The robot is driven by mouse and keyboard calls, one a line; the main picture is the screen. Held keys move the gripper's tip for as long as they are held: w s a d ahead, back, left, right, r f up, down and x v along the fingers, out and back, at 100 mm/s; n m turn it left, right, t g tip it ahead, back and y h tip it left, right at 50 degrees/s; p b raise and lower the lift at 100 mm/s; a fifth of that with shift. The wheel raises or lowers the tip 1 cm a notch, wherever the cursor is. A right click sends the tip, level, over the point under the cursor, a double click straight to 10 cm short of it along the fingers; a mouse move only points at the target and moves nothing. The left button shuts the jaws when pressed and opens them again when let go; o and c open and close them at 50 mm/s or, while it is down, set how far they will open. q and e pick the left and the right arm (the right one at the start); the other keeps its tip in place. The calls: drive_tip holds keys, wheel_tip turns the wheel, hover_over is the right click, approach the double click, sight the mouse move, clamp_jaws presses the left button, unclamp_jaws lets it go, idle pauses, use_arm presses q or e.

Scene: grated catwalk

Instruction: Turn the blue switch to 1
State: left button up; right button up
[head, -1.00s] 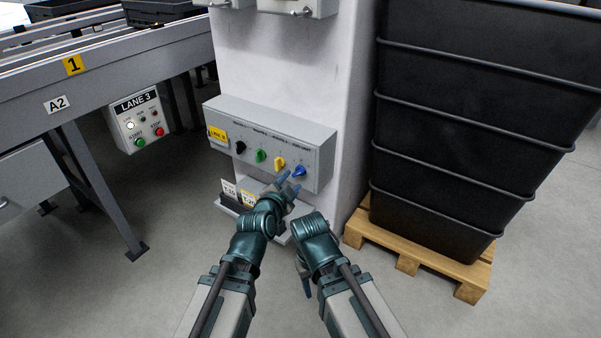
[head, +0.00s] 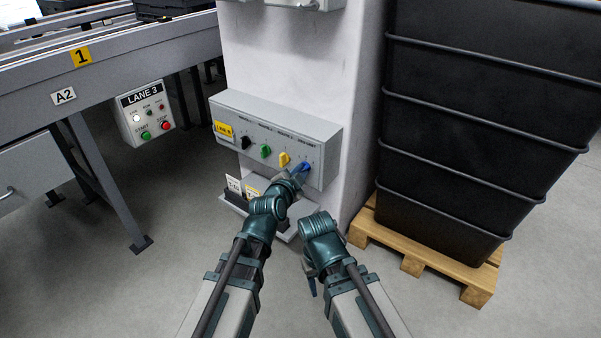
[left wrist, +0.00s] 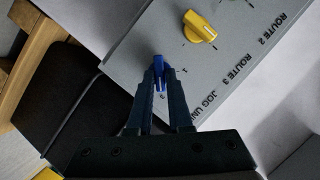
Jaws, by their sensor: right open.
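The blue switch (head: 306,167) is the rightmost knob on the grey control box (head: 325,142). It also shows in the left wrist view (left wrist: 163,67), between my left fingertips. My left gripper (head: 298,174) is at the switch, its fingers closed on both sides of the knob. My right gripper (head: 311,285) hangs low, open and empty, away from the box.
Yellow (head: 284,159), green (head: 265,151) and black (head: 245,143) knobs sit left of the blue one. Stacked black crates (head: 455,165) on a wooden pallet (head: 420,255) stand at the right. A LANE 3 button box (head: 146,117) and conveyor are at the left.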

use_arm(q)
clamp_jaws()
drive_tip(key=shift+r, duration=0.1)
drive_tip(key=shift+w+a+n+g+h, duration=0.2)
drive_tip(key=shift+n+g+h, duration=0.75)
drive_tip(key=shift+n, duration=1.1)
drive_tip(key=shift+w+a+n+g+h, duration=0.2)
drive_tip(key=shift+n+g+h, duration=0.45)
drive_tip(key=shift+n+h, duration=1)
drive_tip(key=shift+w+a+n+g+h, duration=0.2)
drive_tip(key=shift+n+g+h, duration=0.55)
drive_tip(key=shift+n, duration=1.65)
drive_tip(key=shift+s, duration=0.15)
drive_tip(key=o, duration=0.5)
unclamp_jaws()
